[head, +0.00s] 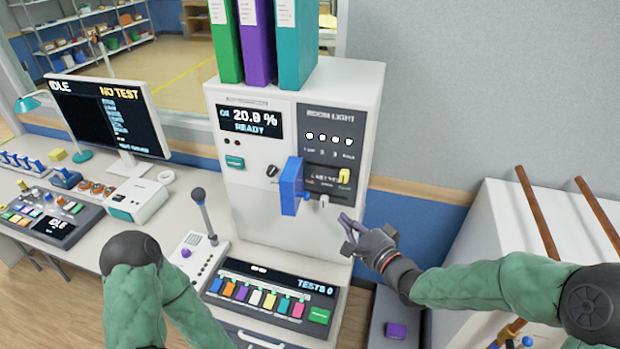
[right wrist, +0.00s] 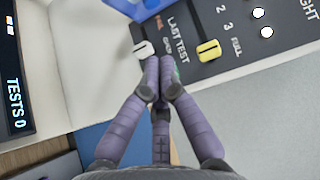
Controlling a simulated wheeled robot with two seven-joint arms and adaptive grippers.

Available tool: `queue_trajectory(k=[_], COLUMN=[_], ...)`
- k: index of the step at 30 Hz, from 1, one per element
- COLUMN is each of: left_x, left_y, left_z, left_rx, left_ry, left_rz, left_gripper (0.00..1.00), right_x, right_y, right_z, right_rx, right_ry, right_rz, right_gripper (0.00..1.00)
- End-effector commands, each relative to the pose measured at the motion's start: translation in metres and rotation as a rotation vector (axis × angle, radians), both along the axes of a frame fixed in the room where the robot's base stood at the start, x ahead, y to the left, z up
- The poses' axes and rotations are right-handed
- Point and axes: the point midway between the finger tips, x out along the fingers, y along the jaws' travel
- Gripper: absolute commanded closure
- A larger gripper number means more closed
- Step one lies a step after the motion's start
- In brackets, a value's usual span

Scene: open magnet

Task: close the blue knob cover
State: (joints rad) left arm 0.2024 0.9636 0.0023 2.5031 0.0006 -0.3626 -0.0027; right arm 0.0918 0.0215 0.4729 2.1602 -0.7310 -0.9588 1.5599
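The blue knob cover (head: 291,186) stands out from the front of the white cabinet (head: 285,228), swung out from the dark control panel. Whatever lies behind it is partly hidden. Part of the cover shows at the top edge of the right wrist view (right wrist: 146,8). My right gripper (head: 350,232) is in front of the cabinet, below and to the right of the cover and apart from it. In the right wrist view its purple fingertips (right wrist: 158,72) are together with nothing seen between them. My left arm shows at lower left, but its gripper is out of the picture.
A white toggle (right wrist: 143,50) and a yellow switch (right wrist: 208,50) sit close to my right fingertips. A joystick (head: 204,212) and a console of coloured keys (head: 268,296) stand below the cover. Binders (head: 258,42) stand on the cabinet.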

Motion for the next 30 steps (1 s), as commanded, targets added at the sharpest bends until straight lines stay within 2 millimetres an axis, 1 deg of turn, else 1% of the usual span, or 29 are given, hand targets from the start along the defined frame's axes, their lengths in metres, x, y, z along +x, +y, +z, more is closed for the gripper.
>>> queue_trajectory(k=[1,3,5,8,11,24,27,30], left_x=[0.0,0.0,0.0,0.0,0.0,0.0,0.0,0.0], left_y=[0.0,0.0,0.0,0.0,0.0,0.0,0.0,0.0], left_z=[0.002,0.003,0.003,0.002,0.001,-0.004,-0.005,-0.005], left_rx=[0.0,0.0,0.0,0.0,0.0,0.0,0.0,0.0], left_ry=[0.001,0.001,0.001,0.001,0.001,0.001,0.001,0.001], left_rz=[0.0,0.0,0.0,0.0,0.0,0.0,0.0,0.0], left_gripper=[0.6,0.6,0.6,0.6,0.6,0.6,0.6,0.6], right_x=[-0.001,-0.002,-0.001,0.006,0.017,0.085,0.086,0.089], right_y=[0.001,0.002,0.004,0.008,0.016,0.059,0.075,0.085], right_z=[0.012,0.02,0.023,0.022,0.022,0.022,0.022,0.022], right_rx=[0.022,0.044,0.052,0.055,0.054,0.053,0.053,0.052], right_ry=[-0.013,-0.023,-0.026,-0.025,-0.025,-0.024,-0.023,-0.024], right_rz=[0.007,0.016,0.019,0.021,0.021,0.019,0.02,0.019], right_gripper=[1.0,1.0,1.0,1.0,1.0,1.0,1.0,1.0])
